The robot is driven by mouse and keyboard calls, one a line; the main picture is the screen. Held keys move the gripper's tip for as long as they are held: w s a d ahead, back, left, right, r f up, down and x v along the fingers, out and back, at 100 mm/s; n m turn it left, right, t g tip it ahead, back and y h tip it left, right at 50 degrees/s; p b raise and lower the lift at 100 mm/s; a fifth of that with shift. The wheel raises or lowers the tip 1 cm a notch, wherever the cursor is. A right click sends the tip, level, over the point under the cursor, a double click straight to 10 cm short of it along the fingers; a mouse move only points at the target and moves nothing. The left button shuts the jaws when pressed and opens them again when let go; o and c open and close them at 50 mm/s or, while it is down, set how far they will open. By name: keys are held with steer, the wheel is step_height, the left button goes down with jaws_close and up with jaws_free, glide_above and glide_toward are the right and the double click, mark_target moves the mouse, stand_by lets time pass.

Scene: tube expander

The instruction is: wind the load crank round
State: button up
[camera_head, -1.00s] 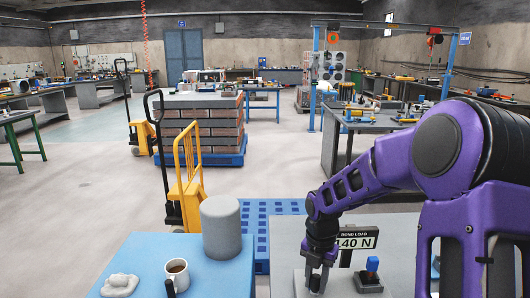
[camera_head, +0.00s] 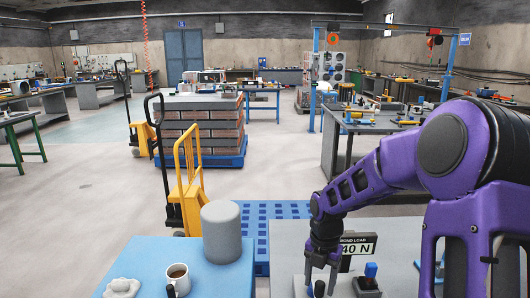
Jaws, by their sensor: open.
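My gripper (camera_head: 322,277) points down over the grey bench at the lower right, its two fingers spread. A small black knob (camera_head: 319,288), apparently the load crank's handle, stands just below and between the fingertips. I cannot tell whether the fingers touch it; the crank's lower part is cut off by the bottom edge. The load sign (camera_head: 359,245) stands behind the gripper. It shows "40 N", with its left end hidden by my gripper.
The blue table (camera_head: 140,252) at left holds a mug (camera_head: 178,277) and a grey cylinder (camera_head: 221,232). A blue pallet (camera_head: 262,215) lies behind.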

mark_target(319, 283)
steer(key=shift+r+p, duration=1.15)
steer(key=shift+r, duration=1.25)
